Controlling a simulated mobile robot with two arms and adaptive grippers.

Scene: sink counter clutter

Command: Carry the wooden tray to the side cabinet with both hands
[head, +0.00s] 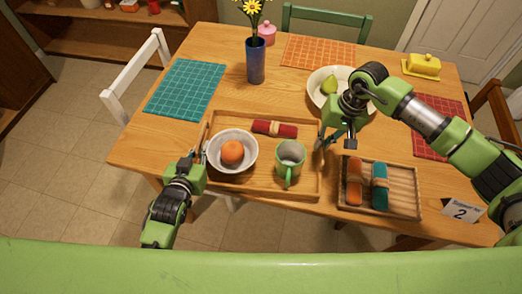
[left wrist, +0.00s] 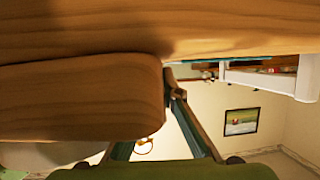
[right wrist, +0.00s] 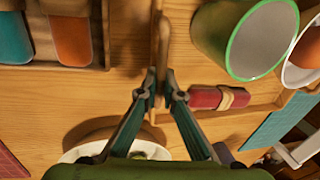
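The wooden tray (head: 258,188) lies on the table near its front edge. It holds a white bowl (head: 216,158) with an orange (head: 232,152), a green and white mug (head: 290,160) and a rolled red napkin (head: 275,128). My left gripper (head: 201,155) is at the tray's left wall. In the left wrist view the tray's wood (left wrist: 80,105) hides one finger, and the other finger lies close against it. My right gripper (head: 322,145) is at the tray's right wall. In the right wrist view its fingertips (right wrist: 161,88) close on both sides of that wall (right wrist: 161,35).
A wooden organiser (head: 404,187) with orange and teal rolls stands right of the tray. Behind are a blue vase (head: 256,65), a fruit bowl (head: 317,92) and a yellow butter dish (head: 424,65). A white chair (head: 130,85) stands left; floor (head: 65,165) is clear there.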

